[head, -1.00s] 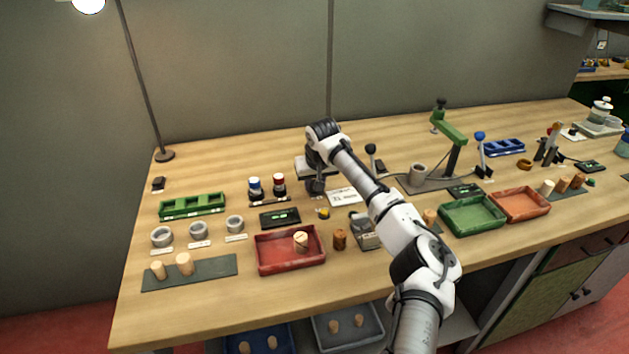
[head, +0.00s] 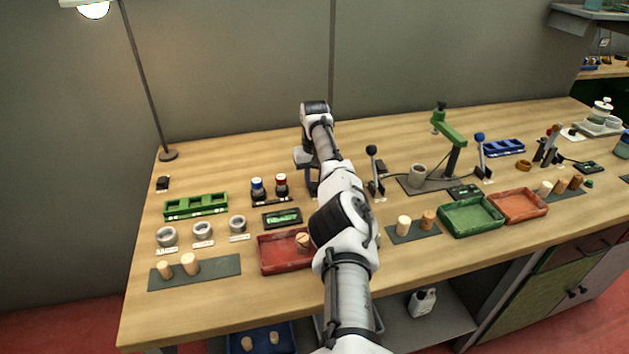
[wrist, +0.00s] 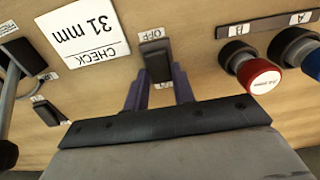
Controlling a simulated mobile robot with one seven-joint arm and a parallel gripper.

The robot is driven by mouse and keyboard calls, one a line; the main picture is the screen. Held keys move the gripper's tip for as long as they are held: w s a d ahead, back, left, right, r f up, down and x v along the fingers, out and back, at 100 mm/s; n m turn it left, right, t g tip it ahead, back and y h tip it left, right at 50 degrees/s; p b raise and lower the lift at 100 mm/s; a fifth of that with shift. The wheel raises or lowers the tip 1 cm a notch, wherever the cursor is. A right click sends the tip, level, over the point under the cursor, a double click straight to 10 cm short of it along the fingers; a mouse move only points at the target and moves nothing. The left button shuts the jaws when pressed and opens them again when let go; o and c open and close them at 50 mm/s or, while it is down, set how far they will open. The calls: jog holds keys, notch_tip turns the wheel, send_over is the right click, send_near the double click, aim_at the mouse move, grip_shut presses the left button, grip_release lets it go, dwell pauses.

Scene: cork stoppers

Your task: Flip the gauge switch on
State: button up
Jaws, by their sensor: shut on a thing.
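In the wrist view, a black rocker switch (wrist: 154,58) with an OFF label at its far end stands on the wooden bench beside a white card (wrist: 84,32) reading CHECK 31 mm. My gripper (wrist: 159,76) has its two purple fingers on either side of the switch's near end, shut on it. The label at that end is partly covered. In the head view my gripper (head: 312,186) is low at the bench behind the red tray, mostly hidden by my arm, and the switch cannot be seen. A black display (head: 282,218) with lit green characters lies left of my arm.
Red (wrist: 260,78) and blue (wrist: 296,46) knobs stand close on the right in the wrist view. Another black switch (wrist: 46,112) and a lever (wrist: 10,80) are on the left. A red tray (head: 273,265) with a cork lies nearer, partly behind my arm.

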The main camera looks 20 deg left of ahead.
aim_at(315, 185)
jog(key=shift+d, duration=0.25)
jog(key=o, duration=1)
jog(key=shift+s+d, duration=0.1)
jog(key=shift+s, duration=0.05)
jog(key=shift+a, duration=0.2)
jog(key=shift+r+p, duration=1.25)
jog(key=shift+r, duration=5.65)
